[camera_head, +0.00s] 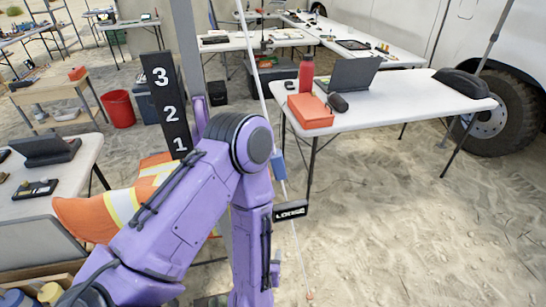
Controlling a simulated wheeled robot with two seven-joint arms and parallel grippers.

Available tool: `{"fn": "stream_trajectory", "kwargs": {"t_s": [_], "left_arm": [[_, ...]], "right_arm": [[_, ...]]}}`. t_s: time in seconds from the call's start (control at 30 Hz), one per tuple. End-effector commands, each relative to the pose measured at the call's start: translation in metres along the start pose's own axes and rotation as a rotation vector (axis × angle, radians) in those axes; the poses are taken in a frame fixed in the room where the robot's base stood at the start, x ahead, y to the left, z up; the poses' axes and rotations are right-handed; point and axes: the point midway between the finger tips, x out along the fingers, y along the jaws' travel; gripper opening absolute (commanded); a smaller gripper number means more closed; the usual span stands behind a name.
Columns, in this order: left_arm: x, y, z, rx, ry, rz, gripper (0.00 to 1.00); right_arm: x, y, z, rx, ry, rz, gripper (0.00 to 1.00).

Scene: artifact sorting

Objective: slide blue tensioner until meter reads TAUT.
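A blue tensioner (279,166) sits on a pale slanting cord (262,90), just right of my purple arm. The cord runs from the top of the view down to a small orange end at the sand (309,295). Below the tensioner, a small black meter (291,211) reads LOOSE. My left arm comes in from the lower left, bends near the middle and drops out at the bottom edge, partly hiding what stands behind it. Neither gripper's fingers can be seen.
A black board (166,103) marked 3, 2, 1 is fixed by a grey post (187,60). A white table (390,112) with a laptop (349,74), red bottle (306,73) and orange box (310,111) stands at right. Sand at lower right is clear.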

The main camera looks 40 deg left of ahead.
Motion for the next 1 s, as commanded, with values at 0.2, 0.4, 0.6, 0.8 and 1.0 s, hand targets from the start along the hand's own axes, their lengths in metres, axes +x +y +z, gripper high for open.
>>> {"fn": "stream_trajectory", "kwargs": {"t_s": [0.2,0.4,0.6,0.8,1.0], "left_arm": [[-0.044,0.059,-0.177,-0.147,0.526,-0.155,0.62],[-0.068,0.058,-0.218,-0.216,0.614,-0.267,0.62],[-0.038,0.045,-0.240,-0.217,0.611,-0.275,0.62],[-0.005,0.032,-0.262,-0.214,0.612,-0.272,0.62],[0.011,0.027,-0.270,-0.211,0.613,-0.269,0.62]], "right_arm": [[-0.003,0.001,-0.001,0.000,-0.001,0.001,0.62],[-0.006,0.001,-0.002,0.000,-0.001,0.001,0.62],[-0.019,0.002,-0.008,0.000,-0.001,0.001,0.62],[-0.031,0.003,-0.013,0.000,0.000,0.001,0.62],[-0.034,0.003,-0.014,0.000,0.000,0.001,0.62]]}}
